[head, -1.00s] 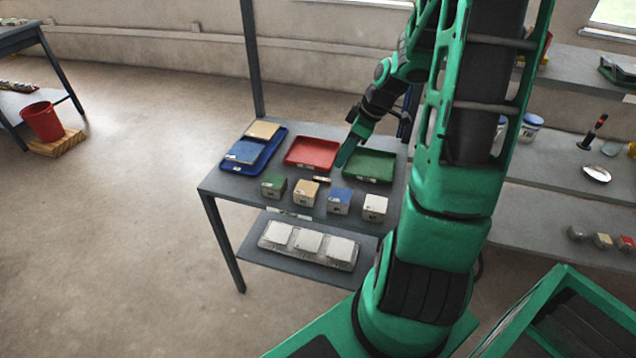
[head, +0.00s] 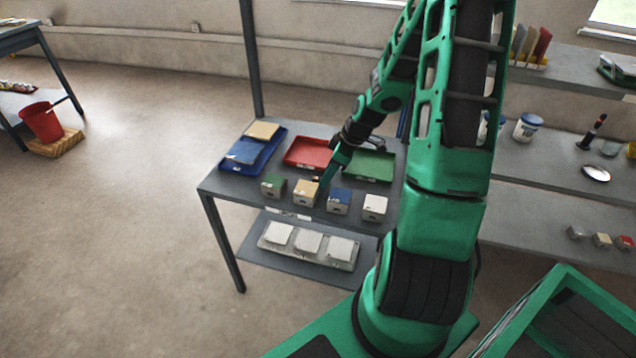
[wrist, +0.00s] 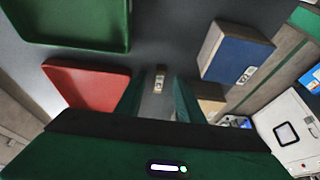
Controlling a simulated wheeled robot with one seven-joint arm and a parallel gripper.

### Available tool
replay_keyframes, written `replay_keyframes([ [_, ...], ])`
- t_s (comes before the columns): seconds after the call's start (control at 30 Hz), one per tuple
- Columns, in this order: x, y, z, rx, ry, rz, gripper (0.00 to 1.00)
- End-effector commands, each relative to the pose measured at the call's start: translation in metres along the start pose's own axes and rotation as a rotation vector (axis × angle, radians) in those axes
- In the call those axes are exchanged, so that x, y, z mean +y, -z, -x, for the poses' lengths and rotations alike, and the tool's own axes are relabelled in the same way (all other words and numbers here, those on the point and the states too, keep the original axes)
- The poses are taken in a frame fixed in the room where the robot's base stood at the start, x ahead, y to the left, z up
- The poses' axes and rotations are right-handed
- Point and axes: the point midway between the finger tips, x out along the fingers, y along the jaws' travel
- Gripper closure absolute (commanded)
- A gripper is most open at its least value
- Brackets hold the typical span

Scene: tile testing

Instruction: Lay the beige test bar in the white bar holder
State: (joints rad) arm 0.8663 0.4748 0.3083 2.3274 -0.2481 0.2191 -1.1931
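The beige test bar (wrist: 160,78) is a small piece with a pale label, seen in the wrist view between and just beyond my fingertips. In the head view my gripper (head: 322,184) points down over the table, just behind the beige-topped block, and mostly hides the bar. In the wrist view my gripper (wrist: 160,88) is open, with a finger on either side of the bar and gaps between. I see no clear holding contact. A white-topped block (head: 374,207) stands at the right end of the front row; I cannot tell whether it is the white bar holder.
Green-topped (head: 273,185), beige-topped (head: 306,192) and blue-topped (head: 339,200) blocks share the front row. Behind are a blue tray (head: 236,168) with tiles, a red tray (head: 304,152) and a green tray (head: 369,166). A lower shelf (head: 262,262) holds white tiles.

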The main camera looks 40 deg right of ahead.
Motion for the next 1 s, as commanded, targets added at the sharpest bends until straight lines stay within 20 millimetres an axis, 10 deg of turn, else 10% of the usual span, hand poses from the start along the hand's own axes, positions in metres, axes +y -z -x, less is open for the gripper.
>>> replay_keyframes([
  [0.33, 0.0003, -0.0002, -0.0055, -0.001, -0.001, 0.000, 0.68],
  [0.47, 0.0002, -0.0002, -0.0054, -0.001, -0.001, 0.000, 0.99],
  [1.0, 0.0005, 0.0032, 0.0020, 0.000, -0.002, 0.001, 1.00],
])
